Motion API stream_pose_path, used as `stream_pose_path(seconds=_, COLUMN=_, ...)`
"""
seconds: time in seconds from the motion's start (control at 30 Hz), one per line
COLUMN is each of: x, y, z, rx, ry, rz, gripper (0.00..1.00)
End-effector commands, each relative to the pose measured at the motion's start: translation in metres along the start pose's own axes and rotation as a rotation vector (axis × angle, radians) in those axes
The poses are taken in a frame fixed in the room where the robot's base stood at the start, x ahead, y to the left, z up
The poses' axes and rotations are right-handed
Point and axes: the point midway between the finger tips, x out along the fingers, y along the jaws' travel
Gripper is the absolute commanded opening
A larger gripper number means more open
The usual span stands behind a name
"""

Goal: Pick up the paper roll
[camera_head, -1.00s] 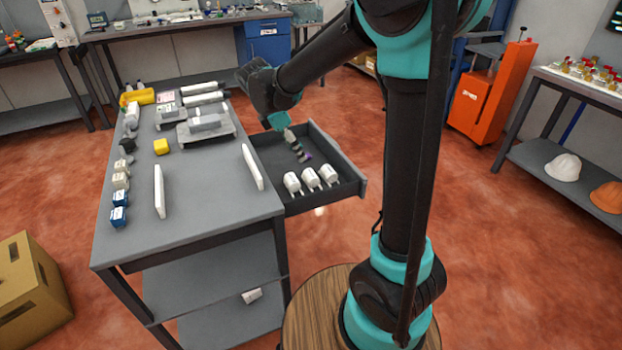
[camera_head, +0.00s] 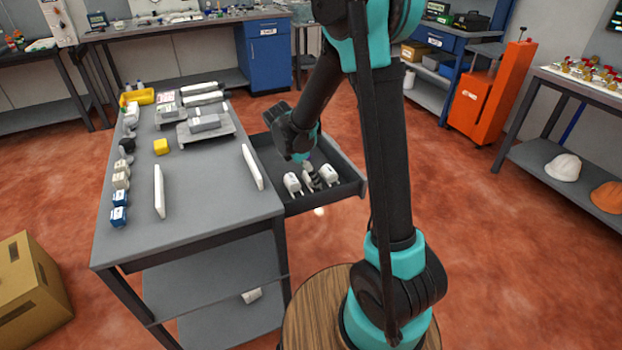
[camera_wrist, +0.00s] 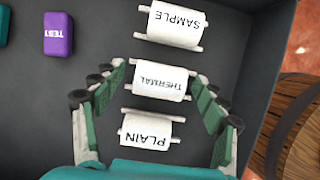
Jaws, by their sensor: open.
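Three white paper rolls on pale holders lie in a row in an open dark drawer (camera_head: 277,208). In the wrist view they are labelled SAMPLE (camera_wrist: 174,24), THERMAL (camera_wrist: 161,82) and PLAIN (camera_wrist: 146,132), top to bottom. My gripper (camera_wrist: 157,77) is open and empty, with its green-padded fingers to the left and right of the THERMAL roll, gaps showing on both sides. In the head view my gripper (camera_head: 308,178) points down into the drawer and partly hides the middle roll. An outer roll (camera_head: 292,183) and the other outer roll (camera_head: 328,173) show beside it.
A purple TEST block (camera_wrist: 58,33) and a green block (camera_wrist: 3,25) lie in the drawer, left of the rolls. The drawer wall (camera_wrist: 262,75) stands right of my gripper. The grey bench (camera_head: 205,215) beside the drawer carries two upright white panels (camera_head: 159,190) (camera_head: 252,166).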

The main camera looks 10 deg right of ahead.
Motion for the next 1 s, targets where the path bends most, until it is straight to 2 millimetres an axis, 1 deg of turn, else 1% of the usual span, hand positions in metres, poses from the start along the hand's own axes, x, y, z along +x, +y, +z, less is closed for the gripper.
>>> stream_pose_path(seconds=0.1, x=0.0054, y=-0.0002, z=0.0000, rx=0.000, ry=0.000, rz=0.000, gripper=0.72)
stream_pose_path(seconds=0.27, x=0.0054, y=-0.0003, z=0.0000, rx=0.000, ry=0.000, rz=0.000, gripper=0.72)
stream_pose_path(seconds=0.3, x=0.0054, y=-0.0003, z=0.0000, rx=0.000, ry=0.000, rz=0.000, gripper=0.71)
stream_pose_path(seconds=0.7, x=0.0052, y=-0.0003, z=0.0000, rx=0.000, ry=0.000, rz=0.000, gripper=0.21)
stream_pose_path(seconds=0.73, x=0.0052, y=-0.0003, z=0.0000, rx=0.000, ry=0.000, rz=0.000, gripper=0.19)
stream_pose_path(seconds=1.0, x=0.0042, y=-0.0002, z=0.0004, rx=0.000, ry=0.000, rz=0.000, gripper=0.18)
